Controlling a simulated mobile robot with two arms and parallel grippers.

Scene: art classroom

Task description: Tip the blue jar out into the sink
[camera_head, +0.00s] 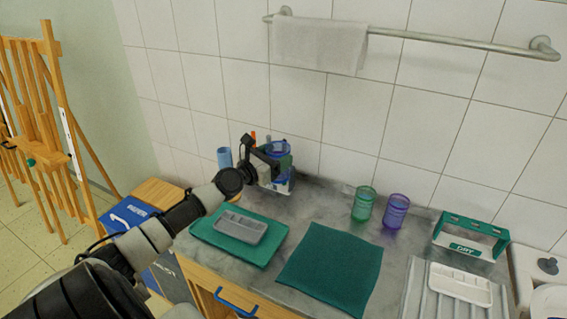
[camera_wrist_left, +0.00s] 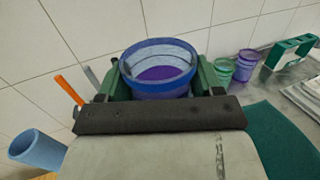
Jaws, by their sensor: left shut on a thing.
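The blue jar (camera_head: 284,147) is at the back left of the counter, by the tiled wall, partly hidden by my gripper. My left gripper (camera_head: 273,152) is shut on it. In the left wrist view the jar (camera_wrist_left: 158,86) stands between the two green fingers, with its open mouth up and purple contents inside. I cannot tell whether its base touches anything. A white basin edge (camera_head: 552,301), perhaps the sink, shows at the far right, mostly cut off by the frame. My right gripper is not in view.
A light blue cup (camera_head: 224,157) stands left of the jar. Green (camera_head: 363,203) and purple (camera_head: 396,211) cups stand at the back.

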